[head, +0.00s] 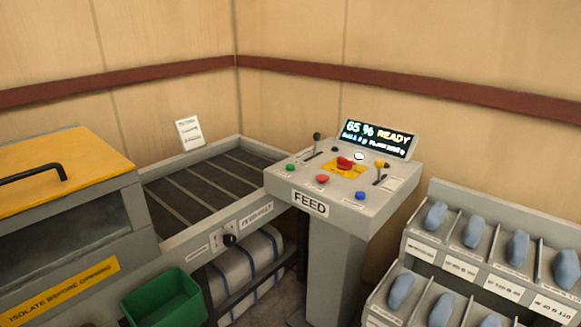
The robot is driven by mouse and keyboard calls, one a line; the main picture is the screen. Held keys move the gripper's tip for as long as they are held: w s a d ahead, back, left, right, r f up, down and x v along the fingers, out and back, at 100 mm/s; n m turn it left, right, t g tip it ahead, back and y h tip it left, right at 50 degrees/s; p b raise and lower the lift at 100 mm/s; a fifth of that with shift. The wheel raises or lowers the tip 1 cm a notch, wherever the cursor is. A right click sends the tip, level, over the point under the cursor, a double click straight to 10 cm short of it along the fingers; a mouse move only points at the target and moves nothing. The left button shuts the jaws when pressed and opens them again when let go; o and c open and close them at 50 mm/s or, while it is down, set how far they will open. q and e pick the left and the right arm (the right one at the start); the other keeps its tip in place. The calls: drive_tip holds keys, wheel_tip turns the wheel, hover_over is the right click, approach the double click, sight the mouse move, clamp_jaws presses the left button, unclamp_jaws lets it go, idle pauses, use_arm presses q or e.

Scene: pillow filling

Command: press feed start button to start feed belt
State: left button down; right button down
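A grey control console (350,212) labelled FEED stands right of the belt. On its sloped top are a green button (290,167) at the left, a red button (322,179) at the front, a blue button (360,196) at the front right and a white button (359,156) at the back. The small button labels are too small to read, so I cannot tell which one is marked start. The dark slatted feed belt (207,190) lies in a grey frame left of the console. Neither of my grippers is in view.
A red mushroom button (345,162) sits on a yellow plate between a black lever (316,138) and a yellow-knobbed lever (379,164). The display (379,138) reads "65% READY". A yellow-lidded machine (65,165), green bin (165,298) and rack of blue items (470,262) flank the console.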

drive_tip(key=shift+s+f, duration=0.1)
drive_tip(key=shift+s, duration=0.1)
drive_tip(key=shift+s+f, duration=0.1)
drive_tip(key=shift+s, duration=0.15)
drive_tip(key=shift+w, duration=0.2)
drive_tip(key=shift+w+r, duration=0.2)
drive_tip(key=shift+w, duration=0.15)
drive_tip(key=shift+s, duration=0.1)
